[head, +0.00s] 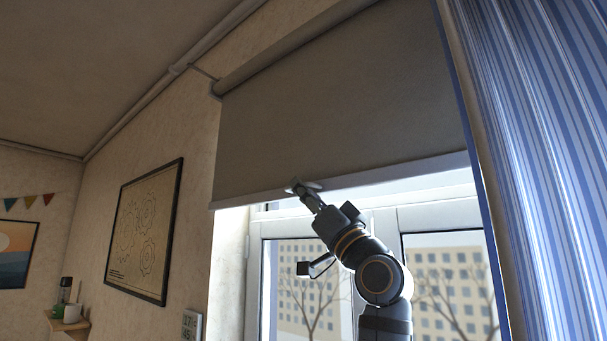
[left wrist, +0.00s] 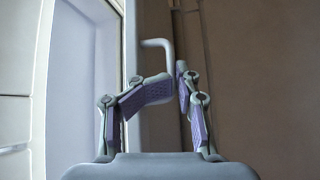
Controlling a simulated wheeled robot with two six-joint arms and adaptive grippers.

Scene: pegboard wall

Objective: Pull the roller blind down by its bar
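The grey roller blind (head: 340,105) hangs over the upper part of the window, with its pale bar (head: 250,200) along the bottom edge. My left gripper (head: 304,187) reaches up to the bar near its middle. In the left wrist view, a pale bent handle (left wrist: 160,43) runs down between the fingertips of my left gripper (left wrist: 175,84). The fingers look shut on this handle, the left finger bent inward; the exact contact is partly hidden. The blind's cloth also shows in the left wrist view (left wrist: 265,80). My right gripper is not in view.
A blue striped curtain (head: 550,130) hangs close on the right. The window frame (head: 386,240) is behind my left arm, with free room below the blind. A framed picture (head: 145,232) and a small shelf (head: 70,325) are on the left.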

